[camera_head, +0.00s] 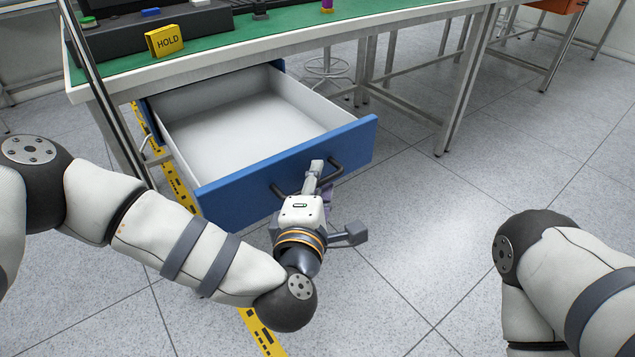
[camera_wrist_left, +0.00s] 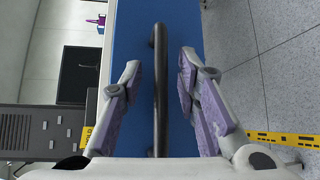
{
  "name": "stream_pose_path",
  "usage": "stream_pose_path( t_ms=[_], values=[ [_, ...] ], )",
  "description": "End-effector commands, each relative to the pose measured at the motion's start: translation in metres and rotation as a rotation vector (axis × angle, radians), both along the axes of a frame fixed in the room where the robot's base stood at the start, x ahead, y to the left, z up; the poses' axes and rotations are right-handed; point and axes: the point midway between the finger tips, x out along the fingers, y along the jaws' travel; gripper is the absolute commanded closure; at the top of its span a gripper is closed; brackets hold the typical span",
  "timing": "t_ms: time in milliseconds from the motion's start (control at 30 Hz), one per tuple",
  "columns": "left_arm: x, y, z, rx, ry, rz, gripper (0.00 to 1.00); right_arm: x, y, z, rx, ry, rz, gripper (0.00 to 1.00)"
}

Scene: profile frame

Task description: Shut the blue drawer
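The blue drawer (camera_head: 231,194) under the green-topped workbench is pulled well out, and its white inside is empty. Its dark bar handle (camera_head: 334,167) runs across the blue front. My left gripper (camera_head: 313,172) is at the front, by the handle. In the left wrist view the gripper (camera_wrist_left: 158,75) is open, with one finger on each side of the handle (camera_wrist_left: 160,85) and a gap to each finger. The blue front (camera_wrist_left: 133,35) fills the space behind the handle. My right gripper is not in view; only part of my right arm shows at the right.
The workbench (camera_head: 262,40) carries a yellow HOLD sign (camera_head: 165,41) and dark equipment. Its metal leg (camera_head: 467,85) stands right of the drawer, and a stool (camera_head: 327,68) is behind. Yellow tape (camera_head: 179,188) runs along the floor. The floor in front and to the right is clear.

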Motion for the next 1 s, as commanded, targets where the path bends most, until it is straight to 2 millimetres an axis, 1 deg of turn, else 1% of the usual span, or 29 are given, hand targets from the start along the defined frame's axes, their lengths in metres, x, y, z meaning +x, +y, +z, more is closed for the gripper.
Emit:
stream_pose_path(
  t_ms=[100, 167, 200, 233, 500, 633, 767, 867, 1000],
  values=[
    [0.000, 0.000, 0.000, 0.001, 0.000, 0.000, 0.70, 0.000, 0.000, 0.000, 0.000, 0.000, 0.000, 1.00],
    [0.000, 0.000, 0.000, 0.001, 0.000, 0.000, 0.84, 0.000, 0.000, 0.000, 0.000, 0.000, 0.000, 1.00],
    [-0.001, 0.000, 0.000, 0.001, 0.000, 0.000, 0.93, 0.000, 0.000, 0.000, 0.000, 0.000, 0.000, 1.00],
    [-0.001, 0.000, 0.000, 0.001, 0.000, 0.000, 1.00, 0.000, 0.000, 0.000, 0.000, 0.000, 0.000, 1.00],
    [0.000, 0.000, 0.000, 0.000, -0.001, 0.000, 1.00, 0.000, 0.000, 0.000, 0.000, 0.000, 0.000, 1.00],
    [0.006, 0.005, 0.000, 0.000, -0.002, 0.002, 1.00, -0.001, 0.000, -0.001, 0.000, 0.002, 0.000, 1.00],
    [0.023, 0.018, 0.000, 0.001, -0.003, 0.005, 1.00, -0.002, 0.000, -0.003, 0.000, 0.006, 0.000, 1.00],
    [0.044, 0.034, -0.001, -0.001, -0.003, 0.006, 1.00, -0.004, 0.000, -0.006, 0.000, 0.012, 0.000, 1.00],
    [0.081, 0.061, -0.002, 0.000, -0.003, 0.008, 1.00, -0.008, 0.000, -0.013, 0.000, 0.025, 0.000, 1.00]
  ],
)
